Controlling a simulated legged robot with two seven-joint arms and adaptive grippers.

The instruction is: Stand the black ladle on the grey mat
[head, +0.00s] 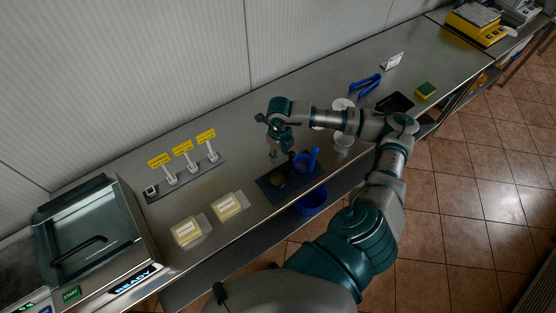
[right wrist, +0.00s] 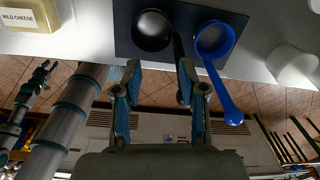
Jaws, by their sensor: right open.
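The dark grey mat (head: 268,187) lies near the counter's front edge; it also shows in the right wrist view (right wrist: 125,45). The black ladle's round bowl (right wrist: 152,30) is over the mat's left part and appears to rest on it. Its dark handle (right wrist: 178,50) rises toward the camera, between the finger lines of my right gripper (right wrist: 155,75). In the head view the ladle (head: 280,179) is small and dark. My right gripper (head: 274,152) is open just above it. A small gripper-like part, seemingly my left gripper (right wrist: 38,82), shows at the left in the wrist view; its jaws are unclear.
A blue container (head: 311,202) is below the counter edge. Sign holders (head: 184,170) stand behind.

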